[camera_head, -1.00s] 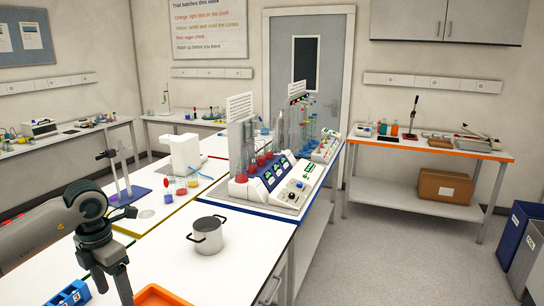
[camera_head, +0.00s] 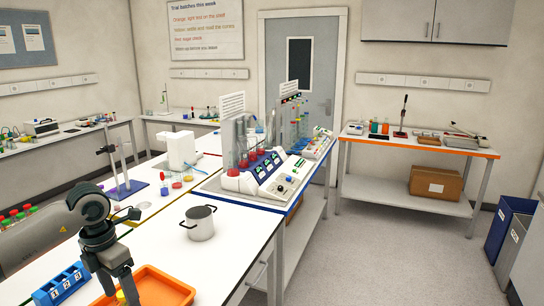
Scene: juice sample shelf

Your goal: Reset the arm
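My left arm comes in from the left edge, with its grey wrist bent downward over the white bench. My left gripper (camera_head: 125,296) points down at the bottom edge of the view, beside the left part of the orange tray (camera_head: 178,279). Its fingertips are largely cut off or hidden, so I cannot tell whether it is open or shut. A small yellow thing shows near the fingers, and I cannot tell whether it is held. My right gripper is not in view.
A blue numbered rack (camera_head: 62,286) stands left of the gripper. Colored caps (camera_head: 18,214) show behind my arm. A metal pot (camera_head: 200,224) stands beyond the tray. A purple-based stand (camera_head: 126,190) and lab devices (camera_head: 268,176) stand farther back. Bench top around the pot is clear.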

